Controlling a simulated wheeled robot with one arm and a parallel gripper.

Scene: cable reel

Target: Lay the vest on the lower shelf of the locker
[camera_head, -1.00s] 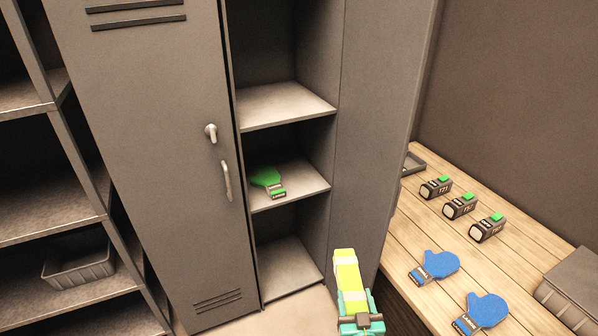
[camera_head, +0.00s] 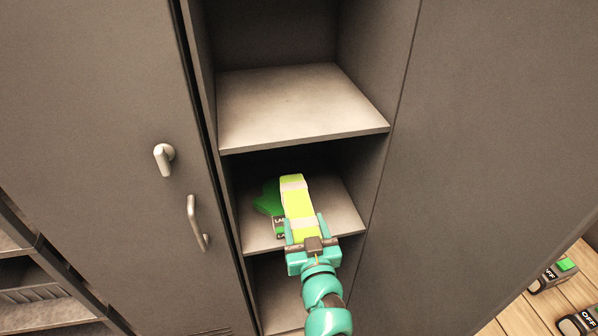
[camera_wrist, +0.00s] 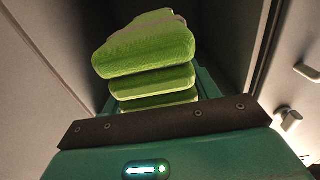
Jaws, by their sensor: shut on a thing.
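The vest (camera_head: 295,196) is a folded yellow-green bundle with pale bands. My gripper (camera_head: 305,228) is shut on its near end, and the vest points away from me into the locker opening. In the wrist view the vest (camera_wrist: 150,50) shows as stacked green folds between the jaws. In the head view the vest appears in front of or over the lower shelf (camera_head: 345,212); I cannot tell whether it touches it. The upper shelf (camera_head: 300,105) of the locker is bare and above the vest.
The locker floor (camera_head: 275,295) shows below.

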